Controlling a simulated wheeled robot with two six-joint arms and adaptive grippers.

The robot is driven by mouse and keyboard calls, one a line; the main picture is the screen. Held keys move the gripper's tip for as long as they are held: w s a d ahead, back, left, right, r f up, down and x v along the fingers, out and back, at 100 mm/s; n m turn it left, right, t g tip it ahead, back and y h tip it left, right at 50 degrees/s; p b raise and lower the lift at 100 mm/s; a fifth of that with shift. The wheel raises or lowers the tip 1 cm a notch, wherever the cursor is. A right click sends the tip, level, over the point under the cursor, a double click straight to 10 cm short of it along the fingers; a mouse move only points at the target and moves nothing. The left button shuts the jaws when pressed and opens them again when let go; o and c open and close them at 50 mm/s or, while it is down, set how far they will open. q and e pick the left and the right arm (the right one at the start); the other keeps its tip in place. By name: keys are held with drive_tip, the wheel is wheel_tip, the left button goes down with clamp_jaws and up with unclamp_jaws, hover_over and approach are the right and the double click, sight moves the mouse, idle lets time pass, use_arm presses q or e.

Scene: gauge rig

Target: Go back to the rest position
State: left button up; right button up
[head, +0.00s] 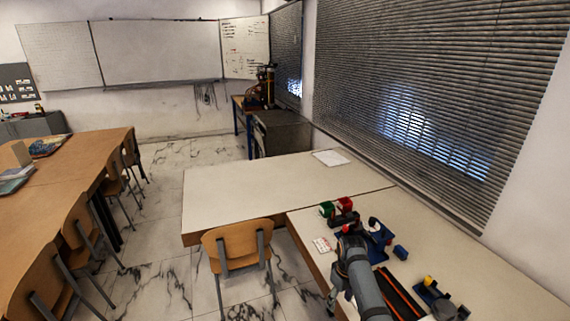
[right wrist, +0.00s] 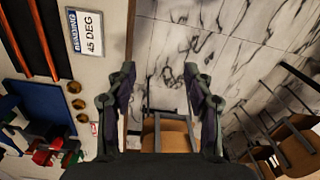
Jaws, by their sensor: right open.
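My right arm comes in at the bottom right of the head view, over the near light table (head: 470,240). My right gripper (head: 333,297) shows small and dark by the table's left edge. In the right wrist view its two fingers (right wrist: 160,75) are spread apart with nothing between them. Floor and the table edge show beyond them. My left gripper is not in either view.
Red (head: 345,204), green (head: 327,209) and blue (head: 400,252) parts stand on the table around my arm. A card reading "READING 45 DEG" (right wrist: 86,32) lies near the edge. A wooden chair (head: 238,246) stands left of the table; the farther tabletop (head: 260,185) is mostly clear.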

drive_tip(key=s+d+f+m+b, duration=0.1)
drive_tip(key=s+d+f, duration=0.1)
drive_tip(key=s+f, duration=0.55)
drive_tip(key=s+d+f+m+b, duration=0.1)
drive_tip(key=s+f, duration=0.3)
drive_tip(key=f, duration=0.7)
drive_tip(key=s+d+f+m+b, duration=0.1)
drive_tip(key=s+d+f, duration=0.1)
drive_tip(key=s+f, duration=0.6)
use_arm(q)
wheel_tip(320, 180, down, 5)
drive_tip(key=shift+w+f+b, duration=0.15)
drive_tip(key=shift+b, duration=1)
use_arm(e)
drive_tip(key=s+d+f+m, duration=0.1)
drive_tip(key=s+d+f, duration=0.1)
drive_tip(key=s+f, duration=0.3)
drive_tip(key=s+d+f, duration=0.1)
drive_tip(key=s+f, duration=0.4)
drive_tip(key=s, duration=0.9)
drive_tip(key=s+d+f+m+t+h, duration=0.1)
drive_tip(key=s+d+f, duration=0.1)
drive_tip(key=s+f, duration=0.4)
drive_tip(key=s, duration=0.3)
drive_tip(key=shift+s+d+m, duration=0.3)
drive_tip(key=shift+d, duration=0.05)
